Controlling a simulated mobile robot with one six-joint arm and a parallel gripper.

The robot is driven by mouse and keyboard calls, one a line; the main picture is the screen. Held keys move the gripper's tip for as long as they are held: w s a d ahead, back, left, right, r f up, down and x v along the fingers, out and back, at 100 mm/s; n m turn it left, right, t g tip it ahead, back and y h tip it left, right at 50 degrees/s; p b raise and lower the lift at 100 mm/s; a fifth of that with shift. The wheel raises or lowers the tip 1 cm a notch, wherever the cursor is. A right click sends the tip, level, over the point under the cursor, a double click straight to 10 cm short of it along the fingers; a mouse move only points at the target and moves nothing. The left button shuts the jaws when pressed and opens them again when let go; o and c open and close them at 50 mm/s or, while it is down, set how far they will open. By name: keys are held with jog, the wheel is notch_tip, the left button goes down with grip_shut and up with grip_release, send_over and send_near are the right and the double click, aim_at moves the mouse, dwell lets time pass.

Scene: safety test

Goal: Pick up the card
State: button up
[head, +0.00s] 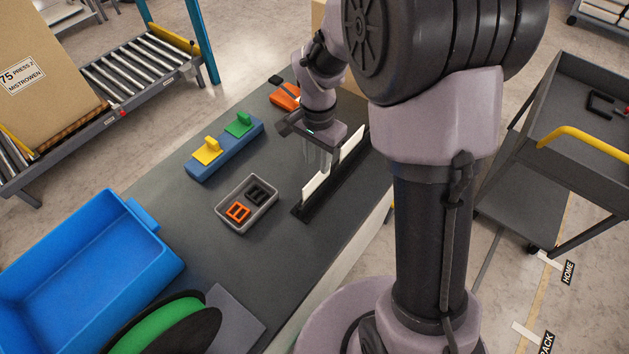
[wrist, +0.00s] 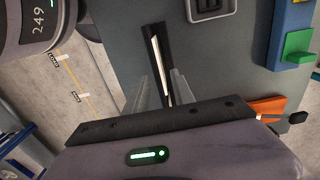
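White card edges stand upright in a long black slotted holder (head: 300,212) on the dark table. In the head view one white part (head: 317,187) shows left of my gripper (head: 319,158) and another (head: 353,143) right of it. I cannot tell whether they are one card or two. In the wrist view the white card (wrist: 156,62) is a thin strip in the holder (wrist: 150,30). My gripper (wrist: 162,88) points down over the holder, open, with its pale fingers on either side of the strip. Whether the fingers touch the card cannot be told.
A grey tray (head: 228,224) with orange and black parts sits left of the holder. Behind it is a blue block (head: 214,164) with yellow and green pieces. A blue bin (head: 95,260) and a green spool (head: 165,325) are at front left. A grey cart (head: 580,125) stands right.

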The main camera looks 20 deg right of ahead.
aim_at(317, 175)
notch_tip(317, 175, down, 8)
jog(key=b, duration=0.3)
jog(key=shift+r, duration=0.15)
grip_shut()
